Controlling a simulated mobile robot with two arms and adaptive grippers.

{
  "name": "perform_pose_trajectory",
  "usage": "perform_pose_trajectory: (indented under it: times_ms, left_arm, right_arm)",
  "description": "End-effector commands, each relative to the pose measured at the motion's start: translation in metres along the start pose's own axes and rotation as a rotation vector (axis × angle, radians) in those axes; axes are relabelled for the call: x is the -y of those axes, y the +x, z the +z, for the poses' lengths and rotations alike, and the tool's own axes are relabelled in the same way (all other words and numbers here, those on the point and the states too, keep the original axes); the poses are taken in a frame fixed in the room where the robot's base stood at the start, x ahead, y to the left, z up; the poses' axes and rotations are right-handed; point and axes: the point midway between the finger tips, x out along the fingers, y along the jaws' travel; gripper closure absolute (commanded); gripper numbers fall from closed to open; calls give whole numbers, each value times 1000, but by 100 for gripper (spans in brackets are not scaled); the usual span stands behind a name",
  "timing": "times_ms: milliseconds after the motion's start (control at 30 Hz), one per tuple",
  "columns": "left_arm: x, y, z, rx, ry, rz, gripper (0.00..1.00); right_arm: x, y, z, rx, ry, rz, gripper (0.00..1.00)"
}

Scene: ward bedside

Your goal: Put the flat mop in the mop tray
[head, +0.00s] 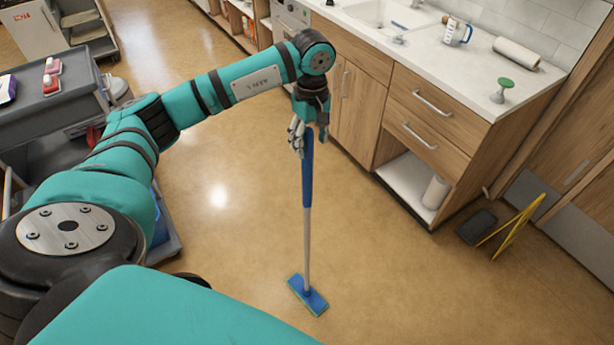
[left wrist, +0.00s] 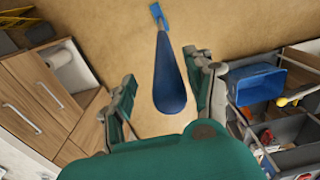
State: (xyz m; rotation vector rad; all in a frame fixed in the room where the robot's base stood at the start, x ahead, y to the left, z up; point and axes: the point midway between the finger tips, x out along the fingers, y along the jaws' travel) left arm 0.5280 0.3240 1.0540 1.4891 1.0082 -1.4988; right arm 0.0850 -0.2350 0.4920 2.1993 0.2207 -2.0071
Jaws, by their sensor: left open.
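The flat mop stands upright on the floor, its blue grip and pale shaft (head: 307,225) rising from a flat blue head (head: 307,295). My left gripper (head: 303,140) is at the top of the handle. In the left wrist view its fingers (left wrist: 165,75) are spread, with the blue handle (left wrist: 168,85) between them and gaps on both sides. A dark grey tray (head: 477,226), which looks like the mop tray, lies on the floor at the right, beside the cabinet; it also shows in the left wrist view (left wrist: 40,33). My right gripper is not in view.
A yellow floor sign (head: 513,228) stands right beside the tray. Wooden cabinets (head: 430,120) with a sink counter line the right. A grey cart (head: 50,110) stands at the left; a blue bin (left wrist: 255,85) shows on it. The floor between mop and tray looks clear.

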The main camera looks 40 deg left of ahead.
Motion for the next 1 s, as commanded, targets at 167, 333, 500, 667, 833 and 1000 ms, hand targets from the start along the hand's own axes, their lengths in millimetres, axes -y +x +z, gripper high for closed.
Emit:
perform_pose_trajectory:
  times_ms: [167, 333, 500, 667, 833, 1000]
  left_arm:
    - [0, 0, 0, 0, 0, 0, 66]
    - [0, 0, 0, 0, 0, 0, 89]
    - [0, -1, 0, 0, 0, 0, 100]
    - [0, -1, 0, 1, 1, 0, 100]
    - [-1, -2, 0, 0, 0, 3, 100]
    - [-1, -4, 0, 0, 0, 4, 100]
  right_arm:
    - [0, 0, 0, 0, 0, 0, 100]
    - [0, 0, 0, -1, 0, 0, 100]
    - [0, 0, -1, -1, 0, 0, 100]
    - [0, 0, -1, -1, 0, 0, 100]
    - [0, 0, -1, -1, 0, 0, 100]
    - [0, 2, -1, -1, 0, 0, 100]
